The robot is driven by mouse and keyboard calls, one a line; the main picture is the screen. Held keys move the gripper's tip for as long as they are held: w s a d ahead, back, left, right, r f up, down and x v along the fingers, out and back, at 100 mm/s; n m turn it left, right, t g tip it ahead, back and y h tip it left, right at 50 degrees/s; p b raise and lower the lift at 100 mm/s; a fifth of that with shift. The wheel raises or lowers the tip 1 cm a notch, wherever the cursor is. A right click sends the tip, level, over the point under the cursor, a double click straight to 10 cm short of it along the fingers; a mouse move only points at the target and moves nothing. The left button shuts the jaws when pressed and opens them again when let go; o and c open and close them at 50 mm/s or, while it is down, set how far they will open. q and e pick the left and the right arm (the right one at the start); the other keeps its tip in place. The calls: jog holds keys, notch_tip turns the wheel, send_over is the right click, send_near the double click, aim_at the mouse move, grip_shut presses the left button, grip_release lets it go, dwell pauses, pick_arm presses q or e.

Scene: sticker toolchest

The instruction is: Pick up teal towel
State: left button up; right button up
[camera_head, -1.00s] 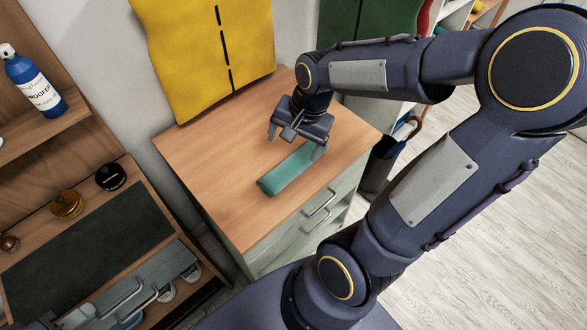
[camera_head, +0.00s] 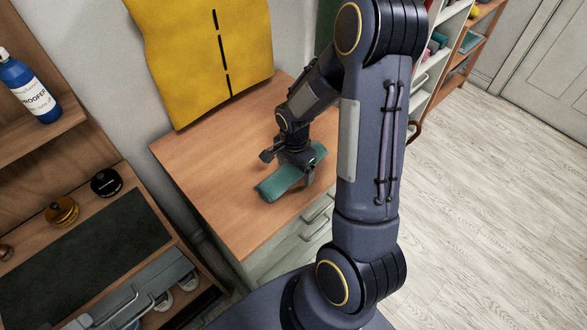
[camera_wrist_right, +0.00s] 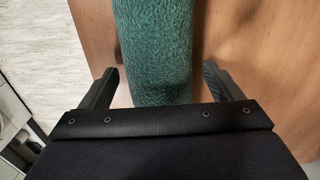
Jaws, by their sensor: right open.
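The teal towel (camera_head: 278,184), a rolled or folded bundle, lies on the wooden top of a drawer cabinet (camera_head: 215,165). My right gripper (camera_head: 289,170) is right over the towel, pointing down, and hides part of it. In the right wrist view the towel (camera_wrist_right: 158,50) runs between the two spread fingers of the gripper (camera_wrist_right: 160,88), with a gap on each side. The fingers are open and hold nothing. My left gripper is not clearly seen in these views.
A yellow hanging apron-like sheet (camera_head: 208,50) is behind the cabinet top. To the left, a workbench carries a dark mat (camera_head: 85,255), small round tins (camera_head: 106,182) and a blue bottle (camera_head: 28,88) on a shelf. The cabinet top left of the towel is clear.

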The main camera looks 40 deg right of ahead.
jog(key=shift+f, duration=0.3)
jog(key=c, duration=1.2)
jog(key=shift+o, duration=0.2)
jog(key=shift+r, duration=0.2)
